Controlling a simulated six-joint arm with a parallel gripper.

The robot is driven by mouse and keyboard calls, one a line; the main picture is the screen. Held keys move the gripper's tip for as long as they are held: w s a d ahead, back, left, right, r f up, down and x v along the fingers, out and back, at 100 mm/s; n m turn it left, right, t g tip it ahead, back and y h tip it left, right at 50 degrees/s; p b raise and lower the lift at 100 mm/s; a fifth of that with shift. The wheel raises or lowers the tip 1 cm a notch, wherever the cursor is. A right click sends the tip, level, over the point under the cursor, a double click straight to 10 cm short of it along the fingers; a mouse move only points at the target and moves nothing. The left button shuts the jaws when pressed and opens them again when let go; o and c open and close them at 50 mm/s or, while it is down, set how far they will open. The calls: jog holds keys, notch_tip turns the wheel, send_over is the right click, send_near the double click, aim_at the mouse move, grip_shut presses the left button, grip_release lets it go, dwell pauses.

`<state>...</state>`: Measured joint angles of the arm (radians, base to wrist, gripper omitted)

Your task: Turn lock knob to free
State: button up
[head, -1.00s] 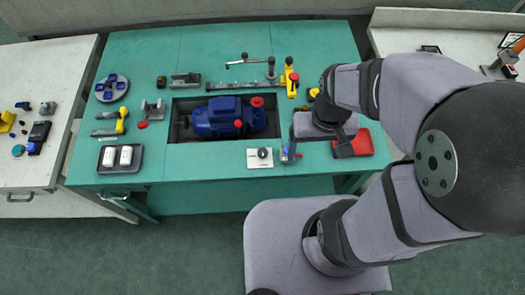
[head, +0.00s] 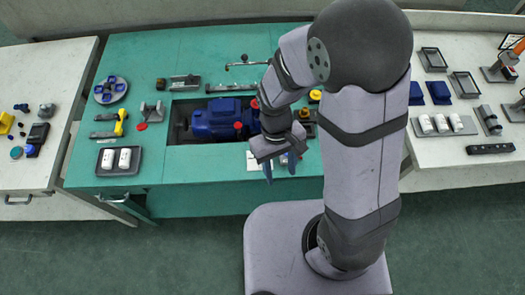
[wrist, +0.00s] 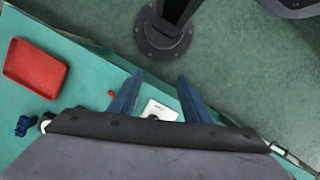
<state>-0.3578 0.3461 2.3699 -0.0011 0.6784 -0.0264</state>
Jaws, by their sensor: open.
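A white plate (head: 253,165) at the front edge of the green table is mostly hidden behind my gripper in the head view. In the wrist view the plate (wrist: 160,110) shows between my fingers, with a small dark knob on it that I take to be the lock knob; its setting is too small to read. My gripper (head: 281,168) is open and empty, its blue fingers pointing down beside the plate. It also shows in the wrist view (wrist: 160,80), apart from the knob as far as I can tell.
A blue pump (head: 213,120) sits in the table recess behind my gripper, with a red knob (head: 238,126) near it. A black tray (head: 119,160) with white parts stands at front left. A red tray (wrist: 36,68) lies to one side in the wrist view.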

jog(key=w+a+n+t, duration=0.1)
jog(key=w, duration=0.2)
jog(key=w+a+n, duration=0.1)
jog(key=w, duration=0.2)
jog(key=w+a+n+t+y, duration=0.1)
jog(key=w+a, duration=0.1)
jog(key=w, duration=0.1)
jog(key=shift+w+f+t, duration=0.25)
jog(key=shift+f+t, duration=0.05)
jog(key=shift+f, duration=0.05)
jog(key=shift+w+a+n, duration=0.15)
jog(key=shift+n, duration=0.65)
jog(key=shift+f, duration=0.1)
jog(key=shift+f+p, duration=0.75)
jog(key=shift+f, duration=2.8)
jog(key=c, duration=1)
